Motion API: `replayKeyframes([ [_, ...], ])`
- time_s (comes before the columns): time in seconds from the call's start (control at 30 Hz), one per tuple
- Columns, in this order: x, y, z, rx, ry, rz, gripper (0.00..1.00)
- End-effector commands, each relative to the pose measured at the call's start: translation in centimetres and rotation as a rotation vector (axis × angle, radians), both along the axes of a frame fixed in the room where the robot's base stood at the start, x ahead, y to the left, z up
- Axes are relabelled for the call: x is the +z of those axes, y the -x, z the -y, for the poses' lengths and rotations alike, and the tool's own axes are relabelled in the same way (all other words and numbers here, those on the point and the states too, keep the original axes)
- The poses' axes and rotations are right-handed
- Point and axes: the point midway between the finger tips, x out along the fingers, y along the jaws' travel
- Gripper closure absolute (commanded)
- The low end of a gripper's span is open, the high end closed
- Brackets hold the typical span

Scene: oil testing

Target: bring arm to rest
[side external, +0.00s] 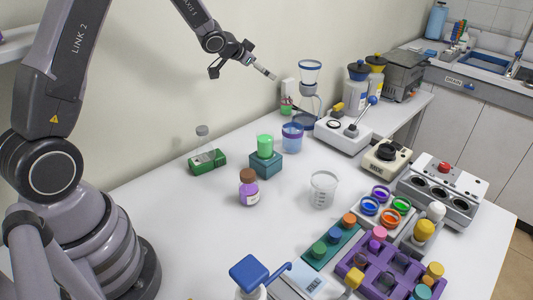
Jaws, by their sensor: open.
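My gripper (243,66) is raised in the upper middle of the side external view, against the pale wall. It is well above and behind the white table (150,215) and touches nothing on it. It is open and I see no object held in it, though its fingers are small and hard to make out.
Below stand a green rack (208,162), a teal block with a green vial (265,145), a brown-capped purple bottle (249,190) and a beaker (323,190). A tall glass apparatus (309,95) stands right of my gripper. Purple racks (385,270) crowd the front right.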

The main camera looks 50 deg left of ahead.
Motion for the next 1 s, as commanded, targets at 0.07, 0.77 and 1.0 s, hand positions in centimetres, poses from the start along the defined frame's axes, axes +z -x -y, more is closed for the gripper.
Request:
replayKeyframes([
  [0.07, 4.6, 2.6, 0.7, 0.058, -0.032, -0.019, 0.02],
  [0.77, 13.9, 37.5, 10.3, 0.221, 0.146, -0.409, 0.02],
  [1.0, 13.3, 39.5, 11.0, 0.204, 0.166, -0.442, 0.02],
])
